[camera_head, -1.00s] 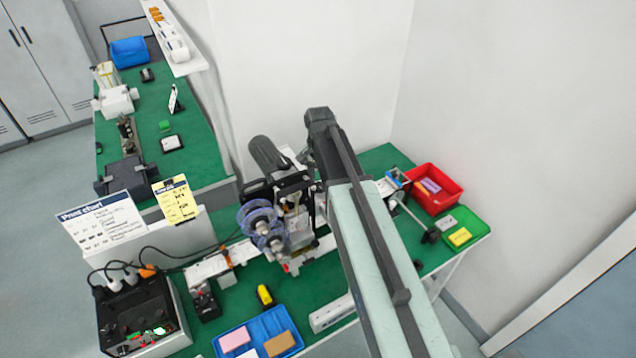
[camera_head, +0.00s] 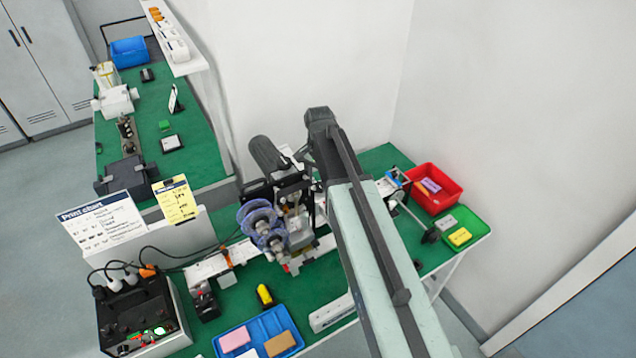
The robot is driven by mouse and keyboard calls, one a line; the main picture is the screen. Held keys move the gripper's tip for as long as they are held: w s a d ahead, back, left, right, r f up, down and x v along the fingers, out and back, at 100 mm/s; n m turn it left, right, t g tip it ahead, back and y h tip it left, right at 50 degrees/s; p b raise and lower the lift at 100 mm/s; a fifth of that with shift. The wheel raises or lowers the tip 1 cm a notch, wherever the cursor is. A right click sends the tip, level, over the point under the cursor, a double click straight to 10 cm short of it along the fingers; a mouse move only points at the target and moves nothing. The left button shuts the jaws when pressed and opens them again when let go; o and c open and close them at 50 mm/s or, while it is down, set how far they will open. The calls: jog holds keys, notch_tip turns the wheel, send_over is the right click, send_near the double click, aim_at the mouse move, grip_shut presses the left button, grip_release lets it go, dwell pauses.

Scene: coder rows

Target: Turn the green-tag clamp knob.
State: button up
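The coder machine (camera_head: 296,222), with clear blue-purple rollers (camera_head: 262,222) and a dark grey cylinder (camera_head: 267,155), stands on the green bench (camera_head: 325,280). I cannot pick out a clamp knob with a green tag; it is too small or hidden. My arm rises from the lower right to a dark joint above the machine and covers the machine's right side. Dark parts beside that joint overlap the machine, and I cannot separate my gripper from them. Its fingers and anything between them cannot be made out.
Near the machine are a control box (camera_head: 140,318) with cables, a blue tray (camera_head: 258,334) with blocks, and a yellow-and-black item (camera_head: 265,295). A red bin (camera_head: 436,188) and a green tray (camera_head: 462,232) stand at the right. The wall is close behind.

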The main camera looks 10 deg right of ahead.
aim_at(319, 185)
notch_tip(319, 185, up, 8)
jog(key=p, duration=0.8)
jog(key=shift+f, duration=0.15)
